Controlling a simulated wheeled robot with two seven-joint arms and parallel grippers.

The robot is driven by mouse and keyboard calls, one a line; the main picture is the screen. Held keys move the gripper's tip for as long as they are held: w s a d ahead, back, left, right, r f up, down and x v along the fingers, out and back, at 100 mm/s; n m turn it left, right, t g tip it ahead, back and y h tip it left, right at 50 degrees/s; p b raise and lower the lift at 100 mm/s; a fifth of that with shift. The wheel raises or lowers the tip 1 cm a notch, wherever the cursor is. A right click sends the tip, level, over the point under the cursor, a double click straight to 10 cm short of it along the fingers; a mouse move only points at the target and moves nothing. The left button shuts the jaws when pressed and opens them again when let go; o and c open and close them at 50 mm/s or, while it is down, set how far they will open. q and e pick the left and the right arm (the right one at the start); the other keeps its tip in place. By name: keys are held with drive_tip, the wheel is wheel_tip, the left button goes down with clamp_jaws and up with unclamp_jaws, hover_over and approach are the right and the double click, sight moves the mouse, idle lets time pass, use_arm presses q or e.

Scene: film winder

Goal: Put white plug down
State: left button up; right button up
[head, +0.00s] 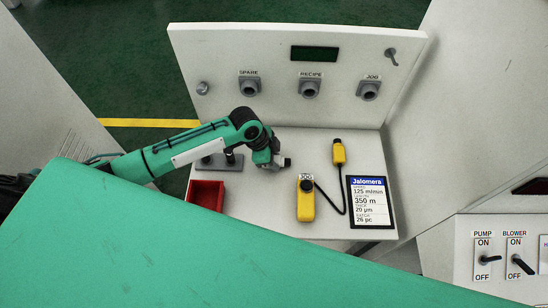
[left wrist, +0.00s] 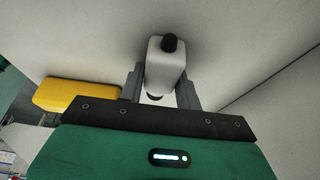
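The white plug (left wrist: 166,68), a pale block with a black end, sits between the two fingers of my left gripper (left wrist: 163,88) in the left wrist view. The fingers press close on both of its sides, so the gripper looks shut on it. In the head view my left gripper (head: 279,163) hangs over the middle of the white table top, left of the yellow JOG pendant; the plug is hard to make out there. Whether the plug touches the table cannot be told. My right gripper is not in view.
The yellow JOG pendant (head: 306,200) is cabled to a yellow plug (head: 338,152). A label card (head: 370,203) lies right. SPARE (head: 249,87), RECIPE (head: 309,88) and JOG (head: 369,90) sockets line the panel.

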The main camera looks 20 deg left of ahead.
use_arm(q)
drive_tip(key=o, duration=0.3)
drive_tip(key=shift+o, duration=0.2)
drive_tip(key=shift+r, duration=0.2)
drive_tip(key=shift+a+r, duration=0.15)
drive_tip(key=shift+r, duration=0.1)
drive_tip(key=b+v, duration=0.2)
drive_tip(key=v, duration=0.9)
drive_tip(key=shift+r+b, duration=0.2)
drive_tip(key=shift+b, duration=0.15)
drive_tip(key=shift+a, duration=0.1)
